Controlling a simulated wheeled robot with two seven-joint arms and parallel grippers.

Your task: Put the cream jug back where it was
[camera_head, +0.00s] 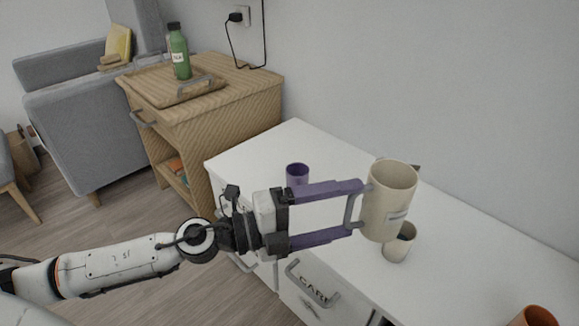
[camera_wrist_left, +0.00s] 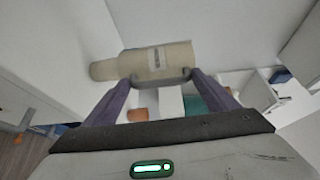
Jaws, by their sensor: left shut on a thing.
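The cream jug (camera_head: 390,200) is a tall cream cylinder with a grey handle and a small grey label. It is upright in the head view and appears raised above the white desk (camera_head: 340,240). My left gripper (camera_head: 359,206) has its purple fingers shut on the jug's handle, from the left. The jug (camera_wrist_left: 160,60) also shows in the left wrist view, with the handle between the fingertips (camera_wrist_left: 188,77). In the head view the jug's lower end overlaps a small cream cup (camera_head: 397,250), and I cannot tell the gap between them. My right gripper is not in view.
A purple cup (camera_head: 297,174) stands on the desk, behind the gripper. An orange cup (camera_head: 535,317) is at the lower right. A wooden cabinet (camera_head: 225,115) at the back left bears a tray and a green bottle (camera_head: 179,52). Bare desk lies right of the jug.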

